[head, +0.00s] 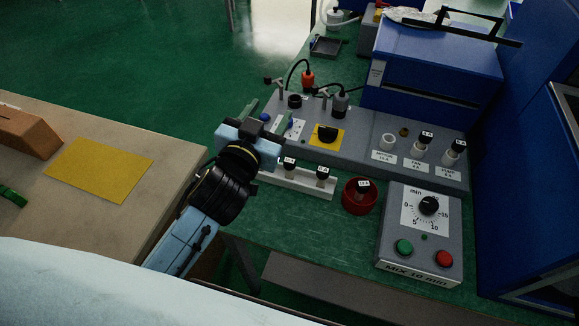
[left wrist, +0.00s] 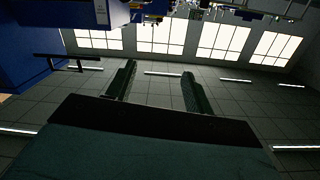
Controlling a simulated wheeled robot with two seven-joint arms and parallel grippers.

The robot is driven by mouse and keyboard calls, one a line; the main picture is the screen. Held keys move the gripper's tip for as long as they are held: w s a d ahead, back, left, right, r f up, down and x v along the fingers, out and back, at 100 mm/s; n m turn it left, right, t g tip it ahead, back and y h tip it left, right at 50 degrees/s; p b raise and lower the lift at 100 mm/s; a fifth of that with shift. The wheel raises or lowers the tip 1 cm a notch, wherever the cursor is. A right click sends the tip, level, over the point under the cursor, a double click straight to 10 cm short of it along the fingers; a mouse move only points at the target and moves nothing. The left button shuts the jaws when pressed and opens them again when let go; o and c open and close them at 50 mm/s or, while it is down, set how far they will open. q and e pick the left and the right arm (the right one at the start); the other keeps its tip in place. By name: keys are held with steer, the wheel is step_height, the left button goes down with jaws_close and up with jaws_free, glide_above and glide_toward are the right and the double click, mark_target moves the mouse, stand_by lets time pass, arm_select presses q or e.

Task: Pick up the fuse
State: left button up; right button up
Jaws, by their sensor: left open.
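Several small fuse-like parts with black, labelled caps are in the head view; I cannot tell which one is meant. One fuse (head: 362,187) is in a red bowl (head: 347,200). Two capped parts (head: 289,162) (head: 322,173) stand in a white rack (head: 305,184). Two more (head: 425,138) (head: 458,147) sit in white sockets on the grey panel. My left gripper (head: 268,118) is above the panel's left end, left of the red bowl and just behind the rack. In the left wrist view its two fingers (left wrist: 158,85) are apart with nothing between them. My right gripper is not in view.
The grey panel (head: 365,147) carries cables and a knob on a yellow plate. A timer box (head: 420,235) with green and red buttons stands at the front right. A blue press (head: 435,65) rises behind. The green bench top (head: 310,225) is clear in front of the rack.

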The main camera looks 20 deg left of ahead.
arm_select(q)
steer(key=d+r+m+t+h, duration=0.1)
steer(key=d+r+m+h, duration=1.05)
steer(key=r+h, duration=0.2)
steer(key=s+d+m+g+h, duration=0.3)
steer(key=d+m+g+h, duration=0.45)
steer(key=m+g, duration=0.2)
steer(key=m+g+y, duration=0.2)
steer(key=g+y, duration=0.7)
steer(key=y, duration=1.3)
glide_above(290, 160)
step_height(290, 160, down, 15)
steer(key=f, duration=0.4)
steer(key=f+b, duration=0.1)
steer(key=f, duration=0.2)
steer(key=shift+s+a+f, duration=0.1)
steer(key=shift+s+a, duration=0.05)
steer(key=shift+s, duration=0.1)
steer(key=shift+f, duration=0.7)
step_height(290, 160, down, 5)
steer(key=shift+w+r+b, duration=0.1)
steer(key=shift+w+b, duration=0.05)
steer(key=shift+b, duration=0.35)
steer(key=c, duration=1.1)
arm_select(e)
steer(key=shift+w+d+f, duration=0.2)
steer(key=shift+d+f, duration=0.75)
